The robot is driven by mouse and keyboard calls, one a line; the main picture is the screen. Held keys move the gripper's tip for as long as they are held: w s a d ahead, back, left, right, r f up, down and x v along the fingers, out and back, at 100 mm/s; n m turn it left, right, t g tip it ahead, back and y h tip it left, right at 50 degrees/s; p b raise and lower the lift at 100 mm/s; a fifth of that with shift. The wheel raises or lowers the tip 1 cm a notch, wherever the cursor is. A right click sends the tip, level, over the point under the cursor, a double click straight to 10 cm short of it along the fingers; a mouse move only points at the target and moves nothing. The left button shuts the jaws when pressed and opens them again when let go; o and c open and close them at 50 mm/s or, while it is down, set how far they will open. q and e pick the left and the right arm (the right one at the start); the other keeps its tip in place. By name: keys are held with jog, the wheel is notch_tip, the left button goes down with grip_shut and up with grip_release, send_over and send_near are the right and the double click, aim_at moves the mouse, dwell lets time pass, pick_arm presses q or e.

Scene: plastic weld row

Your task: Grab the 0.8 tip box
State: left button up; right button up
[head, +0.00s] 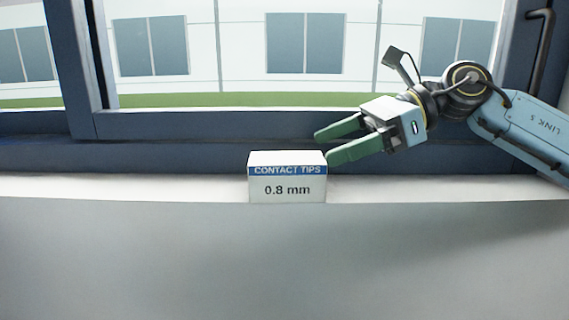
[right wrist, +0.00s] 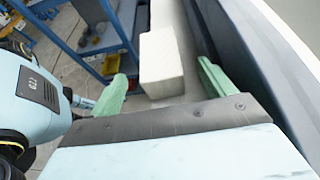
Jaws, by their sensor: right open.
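The 0.8 tip box (head: 287,178) is a small white box with a blue band reading "CONTACT TIPS" and "0.8 mm". It stands upright on the window sill in the head view. My right gripper (head: 320,147) is open, with green fingers pointing left, just to the right of and above the box's right end. In the right wrist view the white box (right wrist: 161,62) shows ahead, between the directions of the two open green fingers (right wrist: 160,82). I cannot tell whether a finger touches the box. My left gripper is not in view.
The pale window sill (head: 120,188) is clear on both sides of the box. A dark blue window frame (head: 200,125) rises behind it. A blue shelf rack (right wrist: 92,40) with several items stands beyond the sill's edge in the right wrist view.

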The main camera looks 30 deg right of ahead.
aim_at(294, 157)
jog(key=x, duration=0.3)
jog(key=shift+w+p, duration=0.15)
jog(key=shift+p, duration=0.25)
jog(key=shift+a, duration=0.25)
jog(key=p+x, duration=0.2)
jog(key=x, duration=0.1)
jog(key=shift+w+a, duration=0.1)
jog(key=shift+a, duration=0.25)
jog(key=shift+w+a+f, duration=0.25)
jog(key=shift+a+f, duration=0.1)
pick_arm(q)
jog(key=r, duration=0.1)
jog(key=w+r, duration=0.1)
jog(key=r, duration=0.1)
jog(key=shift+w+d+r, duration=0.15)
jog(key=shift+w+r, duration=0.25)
pick_arm(e)
jog(key=c, duration=1.1)
